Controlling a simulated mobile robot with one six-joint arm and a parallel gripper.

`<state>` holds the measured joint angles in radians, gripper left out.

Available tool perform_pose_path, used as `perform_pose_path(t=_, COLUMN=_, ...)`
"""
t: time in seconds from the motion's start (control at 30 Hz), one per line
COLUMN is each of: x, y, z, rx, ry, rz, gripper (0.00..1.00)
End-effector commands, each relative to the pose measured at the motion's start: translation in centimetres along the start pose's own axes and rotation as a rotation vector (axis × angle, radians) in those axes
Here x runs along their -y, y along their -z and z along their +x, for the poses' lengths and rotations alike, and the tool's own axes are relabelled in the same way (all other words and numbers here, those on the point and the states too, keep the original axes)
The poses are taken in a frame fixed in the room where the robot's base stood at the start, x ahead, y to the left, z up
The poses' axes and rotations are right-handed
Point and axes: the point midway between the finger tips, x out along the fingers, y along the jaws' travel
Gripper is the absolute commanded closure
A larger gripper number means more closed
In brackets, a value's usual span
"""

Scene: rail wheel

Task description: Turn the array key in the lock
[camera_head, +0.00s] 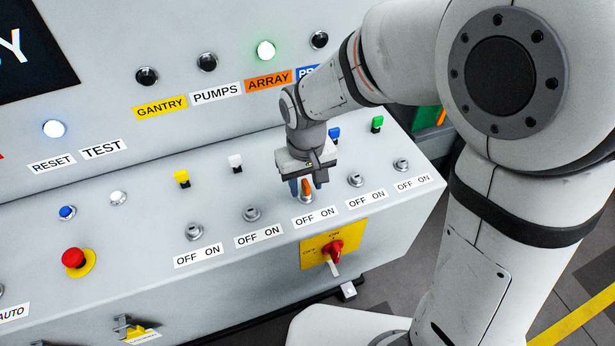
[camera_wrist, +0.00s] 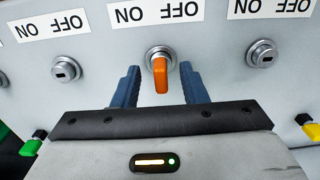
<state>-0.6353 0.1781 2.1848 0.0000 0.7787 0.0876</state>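The orange array key (camera_wrist: 161,77) sits in its lock (camera_wrist: 158,55), in the middle of the wrist view. In the head view the orange key (camera_head: 307,187) shows partly behind my gripper, above an OFF ON label. My gripper (camera_head: 302,190) points down over this lock. In the wrist view my gripper (camera_wrist: 158,82) has its two blue fingers apart, one on each side of the key, with a visible gap on both sides. The key's handle points toward my gripper's body in that view. The orange ARRAY label (camera_head: 268,81) has a lit green lamp (camera_head: 265,50) above it.
Empty locks (camera_head: 252,214) stand on either side in the same row. Yellow (camera_head: 181,178), white (camera_head: 236,162), blue (camera_head: 334,133) and green (camera_head: 377,123) keys stand behind the row. A red rotary switch (camera_head: 333,250) on a yellow plate is on the front face below.

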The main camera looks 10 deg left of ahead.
Motion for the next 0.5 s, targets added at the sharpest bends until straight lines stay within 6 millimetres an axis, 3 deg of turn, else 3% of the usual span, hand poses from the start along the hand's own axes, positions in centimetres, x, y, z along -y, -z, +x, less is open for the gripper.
perform_pose_path(t=0.07, x=0.02, y=0.00, z=-0.02, rx=0.000, ry=0.000, rz=0.000, gripper=0.63)
perform_pose_path(t=0.5, x=0.04, y=0.01, z=-0.05, rx=0.000, ry=0.000, rz=-0.001, gripper=0.99)
